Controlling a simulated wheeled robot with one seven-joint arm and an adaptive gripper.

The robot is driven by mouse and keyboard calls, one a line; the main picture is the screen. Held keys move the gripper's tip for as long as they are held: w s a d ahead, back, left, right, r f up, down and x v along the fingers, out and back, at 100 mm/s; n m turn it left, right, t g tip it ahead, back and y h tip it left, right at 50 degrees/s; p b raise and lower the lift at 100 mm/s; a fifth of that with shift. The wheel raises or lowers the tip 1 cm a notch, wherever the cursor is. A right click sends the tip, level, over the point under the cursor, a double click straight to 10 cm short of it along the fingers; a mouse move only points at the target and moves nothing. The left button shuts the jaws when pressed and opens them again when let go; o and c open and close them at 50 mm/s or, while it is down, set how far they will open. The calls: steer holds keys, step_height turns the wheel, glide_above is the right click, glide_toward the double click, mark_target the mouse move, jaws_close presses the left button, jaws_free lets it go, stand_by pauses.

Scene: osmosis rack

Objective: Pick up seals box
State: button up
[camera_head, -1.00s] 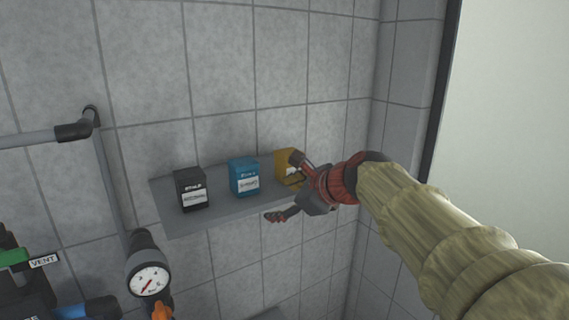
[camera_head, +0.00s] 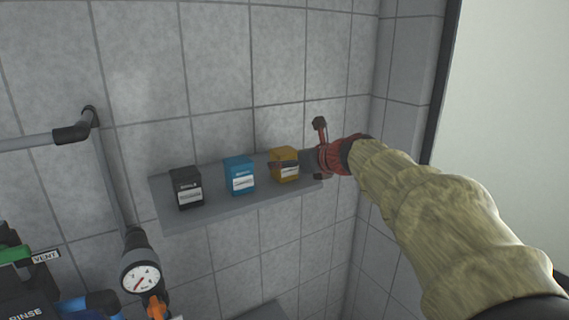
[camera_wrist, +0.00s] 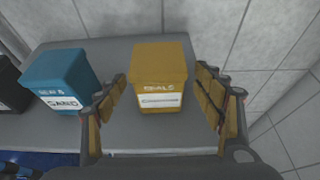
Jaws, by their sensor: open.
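The yellow seals box (camera_head: 284,168) stands upright at the right end of a grey wall shelf (camera_head: 225,208). In the wrist view the seals box (camera_wrist: 160,82) shows its "SEALS" label facing me. My gripper (camera_wrist: 168,105) is open, with one finger to the left of the box and one to the right. A gap shows between the box and the right finger; the left finger is close to the box's lower left side. In the head view my gripper (camera_head: 305,160) is at the right end of the shelf, beside the box, and its finger partly covers the box.
A blue box (camera_head: 239,176) stands left of the seals box, close to my left finger in the wrist view. A black box (camera_head: 186,188) stands farther left. The tiled wall (camera_head: 225,70) is behind the shelf. A gauge (camera_head: 142,279) and pipes are at the lower left.

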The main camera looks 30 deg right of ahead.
steer(key=x, duration=0.3)
steer(key=shift+w+f, duration=0.15)
steer(key=shift+s, duration=0.25)
steer(key=shift+c, duration=0.6)
steer(key=shift+w, duration=0.15)
steer(key=shift+c, duration=1.1)
steer(key=c, duration=1)
